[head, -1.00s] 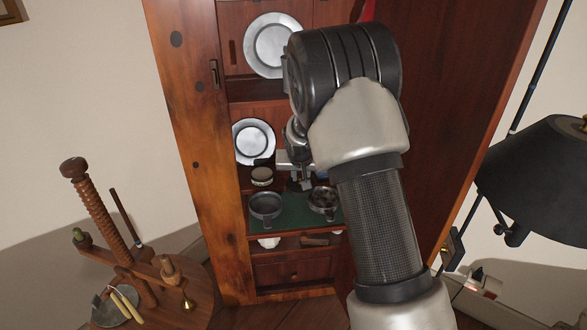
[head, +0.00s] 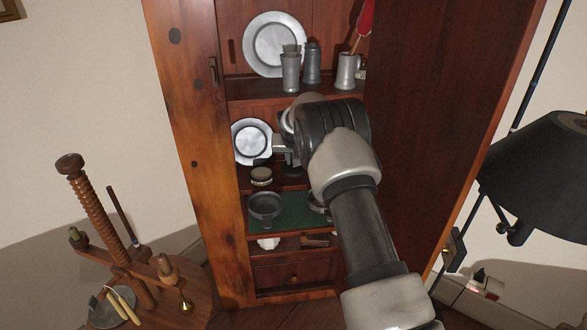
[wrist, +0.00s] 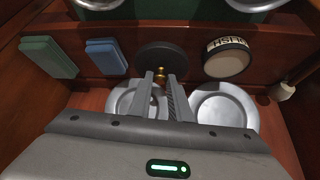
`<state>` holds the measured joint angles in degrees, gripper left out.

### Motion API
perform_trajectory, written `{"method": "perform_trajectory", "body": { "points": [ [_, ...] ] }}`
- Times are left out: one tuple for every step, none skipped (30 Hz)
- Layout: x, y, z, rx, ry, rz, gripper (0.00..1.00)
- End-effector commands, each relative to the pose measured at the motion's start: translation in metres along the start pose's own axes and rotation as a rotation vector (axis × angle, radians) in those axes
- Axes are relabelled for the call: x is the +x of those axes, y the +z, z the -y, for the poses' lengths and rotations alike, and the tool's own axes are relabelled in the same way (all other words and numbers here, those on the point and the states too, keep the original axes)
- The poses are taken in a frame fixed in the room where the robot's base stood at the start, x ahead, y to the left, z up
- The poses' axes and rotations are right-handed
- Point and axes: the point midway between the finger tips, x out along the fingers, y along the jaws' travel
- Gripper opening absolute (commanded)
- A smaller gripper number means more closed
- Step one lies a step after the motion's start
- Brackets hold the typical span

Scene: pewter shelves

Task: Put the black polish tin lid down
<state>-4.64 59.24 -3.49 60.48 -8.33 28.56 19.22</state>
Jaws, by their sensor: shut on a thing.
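The black polish tin lid (wrist: 150,57) is a dark round disc with a small brass knob, in the middle of the wrist view. My gripper (wrist: 161,76) is shut on it, with the fingertips at the knob. The lid lies close to the shelf board; I cannot tell whether it touches. The open-looking polish tin (wrist: 228,60), pale with a lettered band, stands just right of the lid, apart from it. In the head view the tin (head: 261,176) sits on the middle shelf, while my arm mostly hides the gripper and the lid.
A blue block (wrist: 106,57) and a green block (wrist: 49,57) lie left of the lid. Two pewter plates (wrist: 226,103) stand near the fingers. Pewter tankards (head: 290,72) fill the shelf above. Cabinet sides close in the space.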

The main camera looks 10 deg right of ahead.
Motion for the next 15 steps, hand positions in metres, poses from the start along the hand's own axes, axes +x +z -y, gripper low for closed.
{"method": "perform_trajectory", "body": {
  "points": [
    [0.011, 0.008, 0.000, -0.001, 0.001, 0.004, 0.00],
    [0.015, 0.011, 0.000, -0.001, 0.001, 0.004, 0.00],
    [0.021, 0.015, 0.000, -0.001, 0.001, 0.004, 0.00],
    [0.025, 0.017, 0.000, -0.001, 0.001, 0.003, 0.00],
    [0.029, 0.019, 0.000, 0.000, 0.001, 0.002, 0.00],
    [0.033, 0.017, 0.000, 0.000, 0.000, 0.000, 0.00],
    [0.033, 0.017, 0.001, 0.000, 0.000, -0.001, 0.00],
    [0.033, 0.016, 0.001, 0.000, 0.000, -0.001, 0.00],
    [0.032, 0.016, 0.001, 0.000, 0.000, 0.000, 0.00],
    [0.032, 0.016, 0.001, 0.000, 0.000, 0.000, 0.00],
    [0.031, 0.016, 0.001, 0.000, 0.000, 0.000, 0.00],
    [0.031, 0.016, 0.001, 0.000, 0.000, 0.000, 0.00],
    [0.032, 0.016, 0.001, 0.000, 0.000, 0.000, 0.00],
    [0.032, 0.016, 0.001, 0.000, 0.000, 0.000, 0.00],
    [0.033, 0.017, 0.001, 0.000, 0.000, 0.000, 0.00]
  ]
}}
